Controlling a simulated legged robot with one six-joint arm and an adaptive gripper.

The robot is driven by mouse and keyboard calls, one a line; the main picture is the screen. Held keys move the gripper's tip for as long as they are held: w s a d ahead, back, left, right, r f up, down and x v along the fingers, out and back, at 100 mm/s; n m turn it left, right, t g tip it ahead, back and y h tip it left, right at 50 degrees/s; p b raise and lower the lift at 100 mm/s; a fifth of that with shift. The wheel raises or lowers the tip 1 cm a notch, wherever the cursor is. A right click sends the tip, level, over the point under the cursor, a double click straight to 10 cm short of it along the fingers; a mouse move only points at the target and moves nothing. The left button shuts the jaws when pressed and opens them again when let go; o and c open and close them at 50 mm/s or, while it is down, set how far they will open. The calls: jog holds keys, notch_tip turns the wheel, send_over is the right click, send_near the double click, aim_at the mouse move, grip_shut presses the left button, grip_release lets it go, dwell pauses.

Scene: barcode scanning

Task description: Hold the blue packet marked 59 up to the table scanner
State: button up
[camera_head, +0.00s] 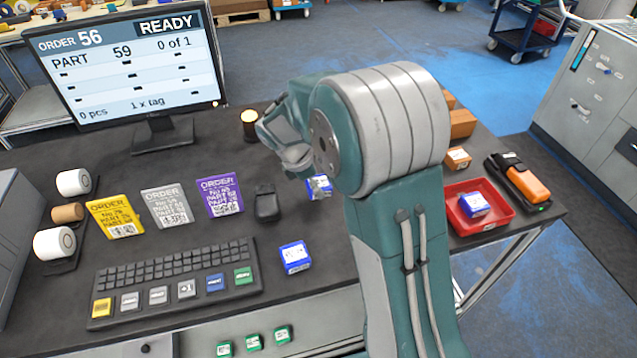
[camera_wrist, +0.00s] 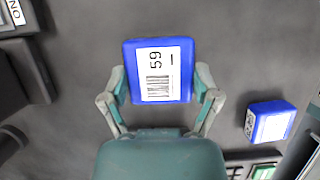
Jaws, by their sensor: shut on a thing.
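The blue packet marked 59 (camera_wrist: 158,71) is between the two fingers of my gripper (camera_wrist: 160,88) in the wrist view, its white barcode label facing the camera. In the head view a part of the held packet (camera_head: 319,187) shows beside my arm, which hides most of the gripper. It appears to be above the table. A small black device (camera_head: 267,203) stands left of it, right of the purple card; I cannot tell for sure whether it is the table scanner. The monitor (camera_head: 130,65) reads READY, PART 59, 0 of 1.
Another blue packet (camera_head: 295,257) lies right of the keyboard (camera_head: 175,280); a blue packet (camera_head: 474,204) lies in the red tray (camera_head: 507,214). An orange-and-black handheld device (camera_head: 525,182) is at the right edge. Order cards (camera_head: 168,207) stand at left. Brown boxes (camera_head: 462,124) are behind my arm.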

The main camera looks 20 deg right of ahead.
jog(key=shift+w+a+f, duration=0.45)
jog(key=shift+w+f, duration=0.3)
jog(key=shift+d, duration=0.3)
jog(key=shift+a, duration=0.2)
dwell(0.4)
